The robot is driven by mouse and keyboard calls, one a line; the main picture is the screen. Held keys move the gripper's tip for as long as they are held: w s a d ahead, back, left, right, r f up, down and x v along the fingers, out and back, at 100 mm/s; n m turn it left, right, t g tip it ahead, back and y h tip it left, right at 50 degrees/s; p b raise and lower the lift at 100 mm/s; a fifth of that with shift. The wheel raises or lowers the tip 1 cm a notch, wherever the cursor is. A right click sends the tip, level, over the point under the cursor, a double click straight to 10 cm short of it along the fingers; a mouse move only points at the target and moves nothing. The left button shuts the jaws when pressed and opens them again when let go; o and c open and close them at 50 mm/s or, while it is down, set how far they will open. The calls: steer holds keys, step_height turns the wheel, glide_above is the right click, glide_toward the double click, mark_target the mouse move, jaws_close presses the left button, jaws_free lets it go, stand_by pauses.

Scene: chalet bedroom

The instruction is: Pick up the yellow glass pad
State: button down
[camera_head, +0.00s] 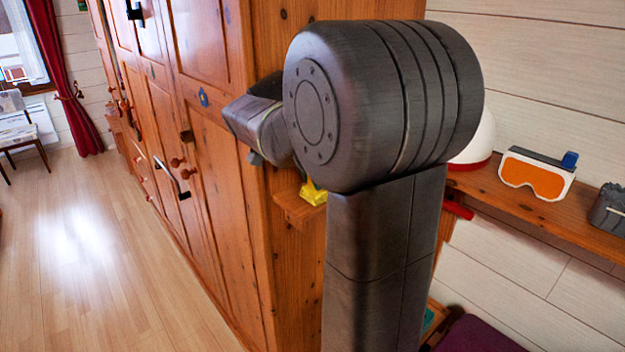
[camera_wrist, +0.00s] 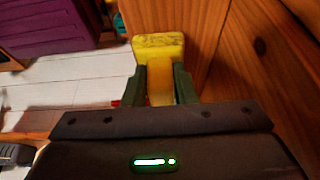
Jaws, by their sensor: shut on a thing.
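The yellow glass pad (camera_wrist: 158,46) shows in the wrist view between the two dark green fingers of my gripper (camera_wrist: 159,86). My gripper is shut on it, with one finger on each side. Its far end sticks out past the fingertips. In the head view a small part of the yellow pad (camera_head: 313,192) shows just left of my arm, by the end of a wooden shelf. My arm hides the rest of the pad and most of the gripper there.
A wooden wardrobe (camera_head: 215,130) stands close on the left of my arm. A wooden wall shelf (camera_head: 535,212) on the right holds orange-lensed goggles (camera_head: 534,178), a white rounded thing (camera_head: 478,140) and a grey object (camera_head: 608,208). The floor (camera_head: 90,250) at the left is clear.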

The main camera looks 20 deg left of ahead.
steer(key=s+a+b, duration=0.1)
steer(key=s+a, duration=0.3)
steer(key=s, duration=0.3)
steer(key=s+a+b, duration=0.2)
steer(key=s+a, duration=0.3)
steer(key=s, duration=0.3)
steer(key=shift+s, duration=0.3)
steer(key=c, duration=1.7)
jaws_free()
steer(key=shift+c, duration=0.2)
steer(key=c, duration=0.3)
